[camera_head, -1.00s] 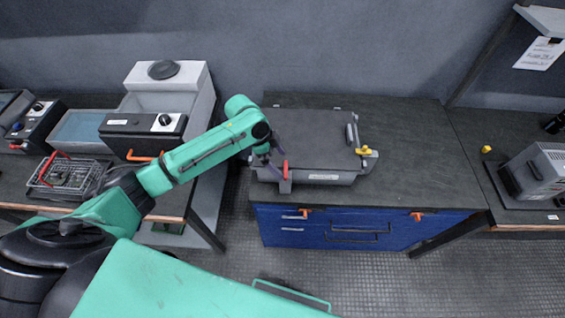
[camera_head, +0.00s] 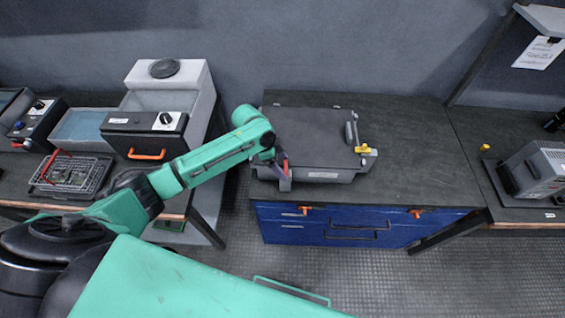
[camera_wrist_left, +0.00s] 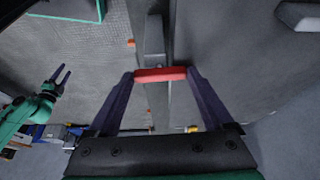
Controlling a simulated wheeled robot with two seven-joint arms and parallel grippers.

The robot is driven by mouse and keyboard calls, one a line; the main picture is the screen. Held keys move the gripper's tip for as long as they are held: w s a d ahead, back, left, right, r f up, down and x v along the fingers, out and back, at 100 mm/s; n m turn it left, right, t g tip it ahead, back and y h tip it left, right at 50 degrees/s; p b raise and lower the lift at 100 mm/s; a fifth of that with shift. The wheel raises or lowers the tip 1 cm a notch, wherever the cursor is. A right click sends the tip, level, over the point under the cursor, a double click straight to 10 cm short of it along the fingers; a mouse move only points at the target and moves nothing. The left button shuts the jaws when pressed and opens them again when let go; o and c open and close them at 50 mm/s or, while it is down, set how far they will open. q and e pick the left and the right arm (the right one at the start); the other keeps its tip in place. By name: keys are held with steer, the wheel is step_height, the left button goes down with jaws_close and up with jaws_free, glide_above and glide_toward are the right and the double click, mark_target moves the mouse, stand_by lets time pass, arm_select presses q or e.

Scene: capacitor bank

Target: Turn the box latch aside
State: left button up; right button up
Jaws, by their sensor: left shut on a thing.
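The grey box (camera_head: 325,176) with a dark flat lid (camera_head: 305,135) sits on the middle bench. Its latch, with a red grip (camera_head: 285,167), is at the box's front left corner. My left gripper (camera_head: 281,162) is at that latch. In the left wrist view, the red grip (camera_wrist_left: 160,74) spans crosswise between the two dark fingers of my left gripper (camera_wrist_left: 160,76), which are shut on it. A grey bar of the latch shows beyond it. My right gripper (camera_wrist_left: 61,76) shows only in the left wrist view, its fingers apart and empty.
A yellow knob (camera_head: 361,149) sits at the box's right side. Blue drawers (camera_head: 350,225) with orange catches are below the bench top. A wire basket (camera_head: 70,176) and a black panel unit (camera_head: 145,135) stand on the left bench. The bench right of the box is clear.

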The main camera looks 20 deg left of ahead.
arm_select(q)
steer(key=n+p, duration=0.1)
steer(key=n+t+p, duration=0.1)
steer(key=shift+s+d+r+n+p, duration=0.1)
steer(key=shift+s+r+n+p, duration=0.05)
steer(key=shift+r+n+p, duration=0.15)
steer(key=n+t+p, duration=0.1)
steer(key=n, duration=0.1)
steer(key=shift+d+f+n+y, duration=0.1)
steer(key=shift+f+n+y, duration=0.05)
steer(key=shift+n+y, duration=0.2)
steer(key=n+y, duration=0.1)
steer(key=n, duration=0.1)
steer(key=n+t+y, duration=0.1)
steer(key=n, duration=0.2)
steer(key=shift+s+d+f, duration=0.1)
steer(key=shift+s+d, duration=0.05)
steer(key=shift+d, duration=0.05)
steer(key=n+y, duration=0.1)
steer(key=n, duration=0.2)
steer(key=n+y, duration=0.1)
steer(key=n, duration=0.3)
steer(key=shift+d+y, duration=0.2)
steer(key=shift+y, duration=0.05)
steer(key=o, duration=1.1)
steer(key=shift+o, duration=0.2)
